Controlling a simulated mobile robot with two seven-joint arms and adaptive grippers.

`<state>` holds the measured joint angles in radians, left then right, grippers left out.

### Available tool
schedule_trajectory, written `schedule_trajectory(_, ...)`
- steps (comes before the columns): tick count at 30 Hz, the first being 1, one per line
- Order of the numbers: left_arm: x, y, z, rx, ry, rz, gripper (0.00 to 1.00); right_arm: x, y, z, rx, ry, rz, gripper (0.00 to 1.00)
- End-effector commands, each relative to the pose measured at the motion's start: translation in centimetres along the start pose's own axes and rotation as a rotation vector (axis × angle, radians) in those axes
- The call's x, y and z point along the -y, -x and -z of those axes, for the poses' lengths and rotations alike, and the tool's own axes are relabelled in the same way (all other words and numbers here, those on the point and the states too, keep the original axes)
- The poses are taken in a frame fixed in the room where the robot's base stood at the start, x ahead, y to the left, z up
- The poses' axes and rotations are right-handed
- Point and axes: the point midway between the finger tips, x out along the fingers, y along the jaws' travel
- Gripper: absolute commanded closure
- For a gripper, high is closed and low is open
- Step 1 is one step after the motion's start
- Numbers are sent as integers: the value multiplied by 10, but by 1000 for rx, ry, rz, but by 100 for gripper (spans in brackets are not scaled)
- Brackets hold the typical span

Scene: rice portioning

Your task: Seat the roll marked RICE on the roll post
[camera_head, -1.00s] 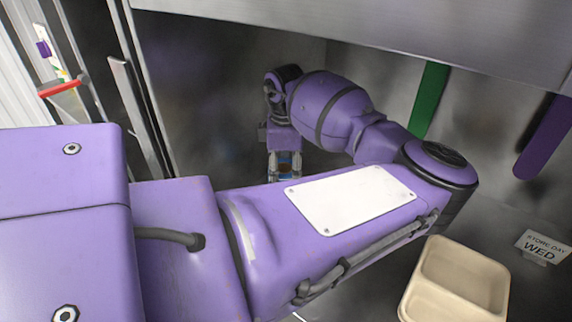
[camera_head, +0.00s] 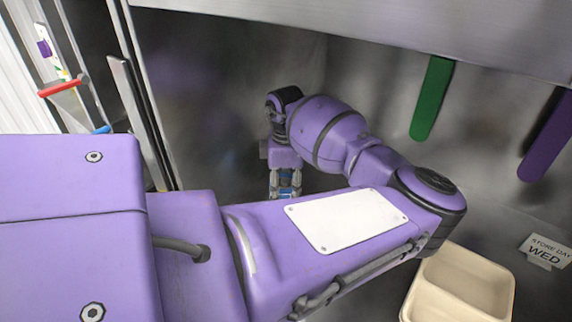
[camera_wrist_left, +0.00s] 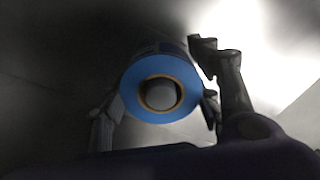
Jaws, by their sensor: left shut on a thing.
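My left gripper (camera_head: 286,190) is low in the bay near the back wall. It is shut on a blue roll (camera_wrist_left: 133,88), which shows as a small blue patch between the fingers in the head view (camera_head: 285,181). In the left wrist view the roll's blue end face and orange-brown core ring face the camera, with a finger on each side. A grey round shape (camera_wrist_left: 160,95) shows inside the core; I cannot tell if it is the post. No RICE marking is readable. My forearm hides much of the surface. My right gripper is out of view.
A beige tray (camera_head: 408,306) stands at the lower right, beside a sign (camera_head: 545,250) reading "STORE DAY WED". A green strip (camera_head: 432,98) and a purple strip (camera_head: 548,140) hang on the back wall. A red handle (camera_head: 60,88) is at the far left.

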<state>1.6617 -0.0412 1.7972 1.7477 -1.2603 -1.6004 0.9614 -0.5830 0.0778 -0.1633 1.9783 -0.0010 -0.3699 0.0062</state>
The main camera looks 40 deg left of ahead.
Motion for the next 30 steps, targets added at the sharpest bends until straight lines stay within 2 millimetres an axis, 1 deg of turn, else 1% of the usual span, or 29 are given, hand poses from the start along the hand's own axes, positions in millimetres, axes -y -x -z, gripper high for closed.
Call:
schedule_trajectory(7, 0, 0, 0, 0, 0, -1, 72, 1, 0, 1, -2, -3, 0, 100)
schedule_trajectory(8, 0, 0, 0, 0, 0, -1, 39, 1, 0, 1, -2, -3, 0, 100)
schedule_trajectory(12, 0, 0, 0, 0, 0, -1, 21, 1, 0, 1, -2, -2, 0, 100)
schedule_trajectory(23, 0, 2, 0, 1, 0, -1, 21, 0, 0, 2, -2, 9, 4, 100)
schedule_trajectory(26, -1, 11, 0, 1, 1, -3, 21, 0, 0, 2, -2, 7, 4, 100)
schedule_trajectory(29, -1, 28, 0, 1, 1, -4, 21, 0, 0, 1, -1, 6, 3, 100)
schedule_trajectory(30, -1, 36, 0, 1, 1, -5, 21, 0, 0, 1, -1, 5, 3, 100)
